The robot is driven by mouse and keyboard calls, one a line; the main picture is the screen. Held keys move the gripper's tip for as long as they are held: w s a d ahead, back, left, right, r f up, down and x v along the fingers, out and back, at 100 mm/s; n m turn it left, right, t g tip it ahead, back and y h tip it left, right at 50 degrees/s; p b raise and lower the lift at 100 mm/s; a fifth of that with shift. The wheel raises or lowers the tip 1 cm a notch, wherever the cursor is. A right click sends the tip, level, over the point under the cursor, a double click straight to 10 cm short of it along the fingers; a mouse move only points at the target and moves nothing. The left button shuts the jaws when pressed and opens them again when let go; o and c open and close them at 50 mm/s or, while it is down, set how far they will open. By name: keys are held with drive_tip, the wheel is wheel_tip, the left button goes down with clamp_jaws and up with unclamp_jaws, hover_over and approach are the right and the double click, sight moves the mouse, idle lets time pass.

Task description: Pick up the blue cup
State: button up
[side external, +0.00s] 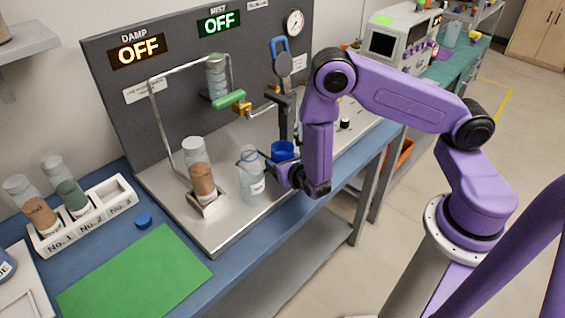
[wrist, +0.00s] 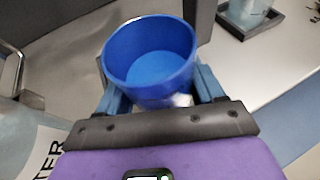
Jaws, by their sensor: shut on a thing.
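The blue cup (side external: 283,151) is upright at the front of the apparatus, just right of a clear bottle. In the wrist view the blue cup (wrist: 150,58) fills the middle, its open top facing the camera and its inside looking empty. My gripper (side external: 278,168) is shut on it, with the fingers (wrist: 160,95) on either side of its wall. The cup's underside is hidden, so I cannot tell whether it touches the surface below.
A clear bottle (side external: 251,183) stands close beside my gripper. A brown-filled bottle (side external: 199,172) sits in a holder further left. The metal frame (side external: 152,95) and dark back panel (side external: 120,85) rise behind. The green mat (side external: 135,275) is clear.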

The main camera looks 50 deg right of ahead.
drive_tip(key=shift+r, duration=0.2)
drive_tip(key=shift+r, duration=1.05)
drive_tip(key=s+r, duration=1)
drive_tip(key=s, duration=0.3)
drive_tip(key=shift+s+d+r, duration=0.2)
drive_tip(key=shift+s+d, duration=0.15)
drive_tip(key=w+d, duration=0.4)
drive_tip(key=w, duration=0.3)
drive_tip(key=w+d+r, duration=0.1)
drive_tip(key=w+d, duration=0.2)
drive_tip(key=w, duration=0.4)
drive_tip(key=shift+w+d+r, duration=0.2)
drive_tip(key=shift+d+r, duration=0.1)
drive_tip(key=shift+d, duration=0.05)
